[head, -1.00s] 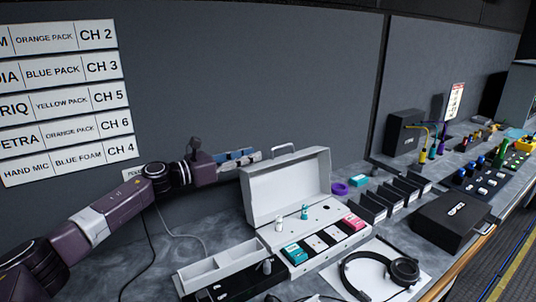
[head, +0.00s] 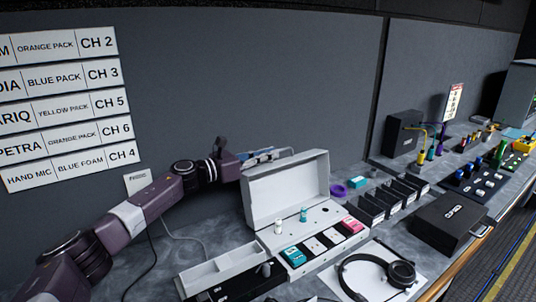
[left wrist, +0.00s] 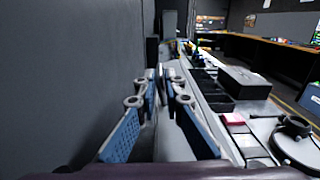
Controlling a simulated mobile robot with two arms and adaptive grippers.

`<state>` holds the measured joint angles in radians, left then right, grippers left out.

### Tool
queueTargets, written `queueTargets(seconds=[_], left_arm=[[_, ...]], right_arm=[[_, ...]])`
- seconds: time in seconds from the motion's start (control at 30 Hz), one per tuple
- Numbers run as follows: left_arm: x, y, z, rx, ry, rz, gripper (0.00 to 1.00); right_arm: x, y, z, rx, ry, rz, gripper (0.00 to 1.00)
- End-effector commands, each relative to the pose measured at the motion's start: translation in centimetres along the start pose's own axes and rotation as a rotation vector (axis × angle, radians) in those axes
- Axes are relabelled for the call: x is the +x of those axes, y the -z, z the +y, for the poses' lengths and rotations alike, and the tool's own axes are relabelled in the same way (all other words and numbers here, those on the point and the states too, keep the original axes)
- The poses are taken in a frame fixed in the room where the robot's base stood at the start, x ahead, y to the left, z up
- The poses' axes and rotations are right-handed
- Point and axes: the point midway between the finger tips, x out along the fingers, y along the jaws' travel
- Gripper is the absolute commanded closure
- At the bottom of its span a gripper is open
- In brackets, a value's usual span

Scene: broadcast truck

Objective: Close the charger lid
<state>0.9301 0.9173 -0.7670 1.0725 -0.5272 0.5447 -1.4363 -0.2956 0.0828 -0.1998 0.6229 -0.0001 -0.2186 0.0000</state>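The charger (head: 328,240) is a pale grey case on the worktop, its lid (head: 287,188) standing open and upright at the back. Teal, white and pink packs and two small upright pieces sit in its base. My left gripper (head: 284,152) is behind the lid's top edge, against the wall side, partly hidden by the lid. In the left wrist view its blue-padded fingers (left wrist: 161,78) come together at the tips with nothing visible held. I cannot tell whether they touch the lid. My right gripper is not in view.
Headphones (head: 399,273) lie on white paper in front of the charger. Dark divider slots (head: 372,206), a purple ring (head: 339,190) and a black box (head: 452,215) are to the right. The grey wall rises close behind.

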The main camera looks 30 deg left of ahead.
Motion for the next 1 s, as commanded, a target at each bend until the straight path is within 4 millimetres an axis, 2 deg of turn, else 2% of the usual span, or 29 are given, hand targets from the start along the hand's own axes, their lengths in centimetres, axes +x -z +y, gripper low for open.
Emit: queueTargets(seconds=[0.57, 0.77, 1.0], left_arm=[[-0.1, -0.3, -0.3, 0.023, -0.004, -0.002, 1.0], [-0.1, -0.8, -2.1, 0.113, -0.002, -0.002, 1.0], [-0.1, -1.6, -5.9, 0.289, 0.0, -0.002, 1.0]], right_arm=[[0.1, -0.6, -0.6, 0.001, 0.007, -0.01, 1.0], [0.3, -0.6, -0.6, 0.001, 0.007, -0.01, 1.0], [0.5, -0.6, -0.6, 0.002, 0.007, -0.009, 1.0]])
